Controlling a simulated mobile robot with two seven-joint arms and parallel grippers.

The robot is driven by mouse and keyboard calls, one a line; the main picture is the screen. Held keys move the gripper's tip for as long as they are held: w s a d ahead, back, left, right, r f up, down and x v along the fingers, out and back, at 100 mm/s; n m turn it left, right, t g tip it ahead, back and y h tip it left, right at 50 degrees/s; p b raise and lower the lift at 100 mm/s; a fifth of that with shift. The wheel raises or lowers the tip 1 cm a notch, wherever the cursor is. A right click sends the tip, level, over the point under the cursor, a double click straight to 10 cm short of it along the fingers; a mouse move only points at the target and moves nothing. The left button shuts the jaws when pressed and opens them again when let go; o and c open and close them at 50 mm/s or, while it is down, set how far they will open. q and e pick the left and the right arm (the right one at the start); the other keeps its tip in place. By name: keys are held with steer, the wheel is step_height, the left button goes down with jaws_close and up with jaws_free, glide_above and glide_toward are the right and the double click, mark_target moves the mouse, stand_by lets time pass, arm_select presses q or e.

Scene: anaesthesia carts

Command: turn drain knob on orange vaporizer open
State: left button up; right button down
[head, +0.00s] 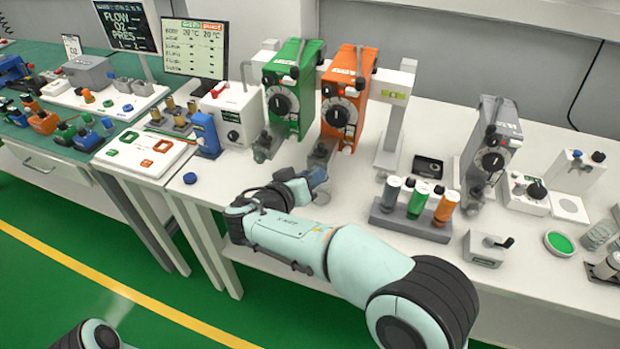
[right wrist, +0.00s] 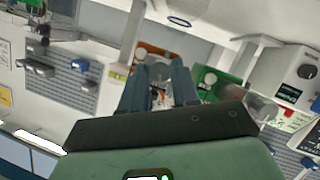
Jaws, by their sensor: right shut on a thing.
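The orange vaporizer (head: 345,110) stands upright at the back of the white bench, with a black dial on its front. A grey drain block (head: 321,153) juts from its lower front. My right gripper (head: 318,178) is at the front of this block. In the right wrist view, its two blue-grey fingers (right wrist: 171,85) point at the orange vaporizer (right wrist: 150,54) and close around a small part at its base. That part fits the drain knob, but the fingers mostly hide it, so its turn angle cannot be told. My left gripper is out of view.
A green vaporizer (head: 292,92) stands close to the left; a grey vaporizer (head: 490,150) stands further right. A rack (head: 400,222) with three coloured bottles is right of my right arm.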

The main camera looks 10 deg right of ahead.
steer(key=shift+w+a+f+n+t+h+p, duration=0.15)
steer(key=shift+n+h+p, duration=0.75)
steer(key=shift+n, duration=1.15)
steer(key=shift+s+f+n+t+h+p, duration=0.15)
steer(key=shift+n+h+p, duration=0.35)
steer(key=shift+n+h, duration=1.15)
steer(key=shift+w+a+f+n+h+p, duration=0.15)
steer(key=shift+n+h+p, duration=0.6)
steer(key=shift+n, duration=1.65)
steer(key=shift+f, duration=0.1)
steer(key=c, duration=0.8)
jaws_free()
steer(key=b+v, duration=0.1)
steer(key=v, duration=1.2)
steer(key=shift+a, duration=0.1)
